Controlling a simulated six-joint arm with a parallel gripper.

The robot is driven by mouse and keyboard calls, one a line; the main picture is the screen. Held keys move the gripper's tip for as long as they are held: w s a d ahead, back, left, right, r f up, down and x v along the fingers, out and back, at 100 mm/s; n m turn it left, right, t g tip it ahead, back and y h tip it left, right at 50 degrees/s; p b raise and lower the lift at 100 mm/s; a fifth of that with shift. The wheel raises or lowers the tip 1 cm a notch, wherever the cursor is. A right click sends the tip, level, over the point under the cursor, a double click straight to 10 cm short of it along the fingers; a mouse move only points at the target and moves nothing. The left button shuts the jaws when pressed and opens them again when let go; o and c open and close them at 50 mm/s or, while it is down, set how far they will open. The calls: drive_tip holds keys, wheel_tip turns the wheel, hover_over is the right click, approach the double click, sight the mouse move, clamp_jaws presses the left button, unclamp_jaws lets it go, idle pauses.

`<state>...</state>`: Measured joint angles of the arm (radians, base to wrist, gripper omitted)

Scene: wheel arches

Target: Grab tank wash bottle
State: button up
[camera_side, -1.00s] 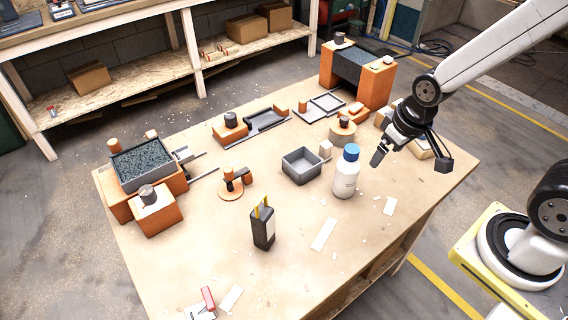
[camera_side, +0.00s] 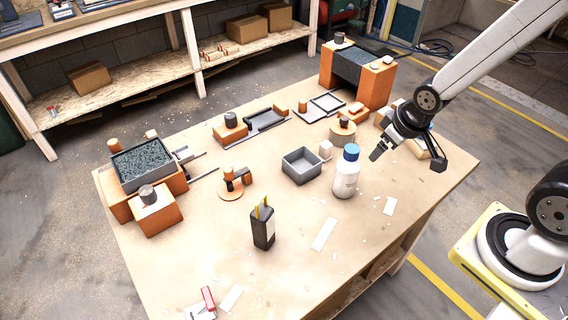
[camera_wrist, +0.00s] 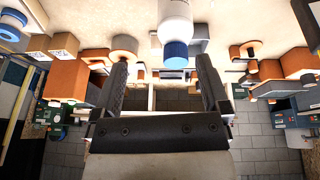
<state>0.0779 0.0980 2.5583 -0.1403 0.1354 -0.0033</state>
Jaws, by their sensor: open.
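The white bottle with a blue cap (camera_side: 346,175) stands upright on the table, right of the grey tray. My gripper (camera_side: 376,155) is just to the right of the bottle in the side view, near the height of its cap, and apart from it. In the wrist view the bottle (camera_wrist: 174,28) hangs inverted at the top centre, ahead of and between the two dark fingers. My gripper (camera_wrist: 160,82) is open there, with nothing between its fingers.
A grey open tray (camera_side: 301,167) and a small white block (camera_side: 326,149) are beside the bottle. A round wooden piece (camera_side: 343,131) and orange blocks (camera_side: 375,83) lie behind. The table is mostly clear in front of the bottle.

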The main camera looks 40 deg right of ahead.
sight(347, 171)
drive_tip(key=w+f+n+t+y, duration=0.1)
drive_tip(key=t+y, duration=0.1)
drive_tip(key=f+n+t+y, duration=0.2)
drive_tip(key=t, duration=0.1)
drive_tip(key=w+d+f+n+t+y, duration=0.1)
drive_tip(key=n+t+y, duration=0.1)
drive_tip(key=t+y, duration=0.1)
drive_tip(key=shift+w+f, duration=0.2)
drive_tip(key=shift+w, duration=0.1)
idle(0.5)
drive_tip(key=shift+x, duration=1.35)
drive_tip(key=shift+w, duration=0.1)
drive_tip(key=shift+x, duration=2.5)
